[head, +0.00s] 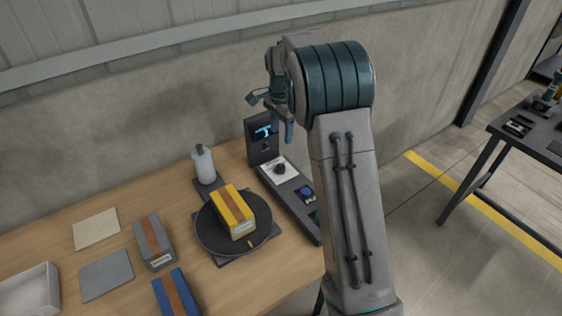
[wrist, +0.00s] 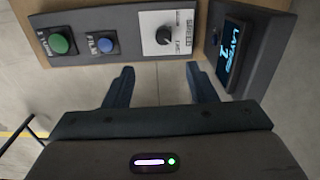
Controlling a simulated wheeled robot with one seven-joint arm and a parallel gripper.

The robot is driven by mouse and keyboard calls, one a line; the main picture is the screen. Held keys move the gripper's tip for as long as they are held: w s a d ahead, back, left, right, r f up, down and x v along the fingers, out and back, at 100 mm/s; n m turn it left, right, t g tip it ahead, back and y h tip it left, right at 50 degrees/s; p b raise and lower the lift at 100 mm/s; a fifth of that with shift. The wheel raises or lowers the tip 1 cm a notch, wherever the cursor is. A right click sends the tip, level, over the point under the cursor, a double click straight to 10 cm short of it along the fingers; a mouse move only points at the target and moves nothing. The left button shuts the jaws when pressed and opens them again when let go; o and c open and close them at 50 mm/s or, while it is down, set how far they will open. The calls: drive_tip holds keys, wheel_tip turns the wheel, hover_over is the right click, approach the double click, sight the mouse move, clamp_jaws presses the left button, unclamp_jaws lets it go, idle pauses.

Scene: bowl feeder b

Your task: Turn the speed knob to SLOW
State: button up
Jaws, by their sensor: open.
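The speed knob (wrist: 164,36) is a small black dial on a white plate (wrist: 152,50) with printed labels. Which label it points at is too small to tell. In the head view the knob (head: 280,168) sits on the dark control panel at the right side of the table. My gripper (wrist: 162,80) is open and empty, its two dark fingers spread apart below the knob in the wrist view and not touching it. In the head view my gripper (head: 281,130) hangs above the panel, partly hidden by my arm.
A screen (wrist: 232,50) stands beside the plate; blue (wrist: 106,44) and green (wrist: 59,44) buttons lie on the other side. A turntable (head: 208,236) bears a yellow box (head: 232,210). A bottle (head: 203,165), grey box (head: 153,242) and blue box (head: 175,294) stand on the table.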

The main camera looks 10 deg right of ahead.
sight(281, 166)
drive_tip(key=shift+m, duration=0.3)
drive_tip(key=f, duration=0.5)
drive_tip(key=f+p, duration=0.1)
drive_tip(key=f, duration=0.3)
drive_tip(key=w+f+p, duration=0.1)
drive_tip(key=f, duration=0.4)
drive_tip(key=shift+f, duration=0.3)
